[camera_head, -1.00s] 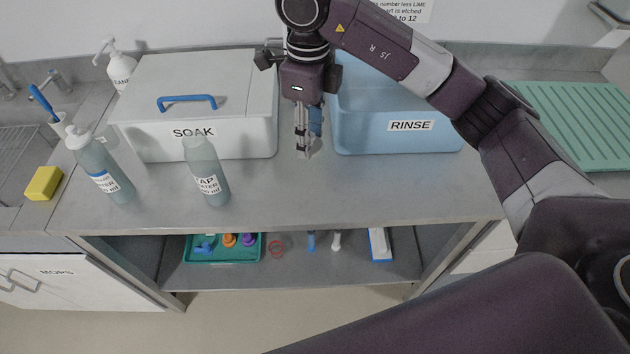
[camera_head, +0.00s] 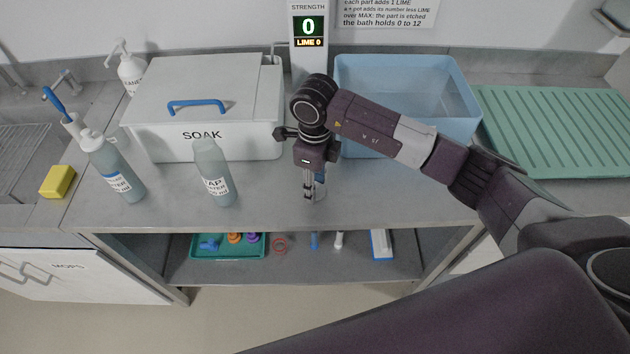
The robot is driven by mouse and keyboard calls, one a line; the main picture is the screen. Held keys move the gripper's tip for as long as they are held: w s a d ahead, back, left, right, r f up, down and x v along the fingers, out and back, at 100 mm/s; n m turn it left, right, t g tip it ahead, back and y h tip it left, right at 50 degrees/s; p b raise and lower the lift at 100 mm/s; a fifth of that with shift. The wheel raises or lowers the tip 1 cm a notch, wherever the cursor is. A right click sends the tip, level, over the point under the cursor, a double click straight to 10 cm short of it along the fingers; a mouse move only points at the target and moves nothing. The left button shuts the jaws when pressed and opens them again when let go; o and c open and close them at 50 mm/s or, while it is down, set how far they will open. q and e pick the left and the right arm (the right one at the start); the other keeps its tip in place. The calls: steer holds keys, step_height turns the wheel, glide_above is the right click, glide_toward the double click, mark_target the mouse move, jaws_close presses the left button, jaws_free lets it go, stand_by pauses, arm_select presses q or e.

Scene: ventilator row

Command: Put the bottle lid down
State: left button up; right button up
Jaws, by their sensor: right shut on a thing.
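My right gripper (camera_head: 313,196) is shut, pointing down low over the counter in front of the gap between the SOAK and RINSE boxes. The bottle lid in it is mostly hidden by the fingers and too small to make out clearly; whether it touches the counter I cannot tell. The TAP WATER bottle (camera_head: 215,174) stands upright, with no lid on its top, to the left of the gripper. A second labelled bottle (camera_head: 115,170) with a white top stands further left. My left gripper is not in view.
The counter (camera_head: 268,195) is clear between the TAP WATER bottle and my gripper. The white SOAK box (camera_head: 245,138) and blue RINSE box (camera_head: 360,142) stand behind. A yellow sponge (camera_head: 58,182) lies at left. Below, a shelf holds a green tray (camera_head: 230,254) and small items.

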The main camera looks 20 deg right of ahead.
steer(key=shift+f, duration=0.15)
steer(key=o, duration=0.7)
steer(key=shift+o, duration=0.2)
steer(key=shift+r, duration=0.25)
steer(key=shift+w+r, duration=0.1)
steer(key=shift+r, duration=0.25)
step_height(320, 180, up, 11)
steer(key=b, duration=0.3)
steer(key=shift+b, duration=0.4)
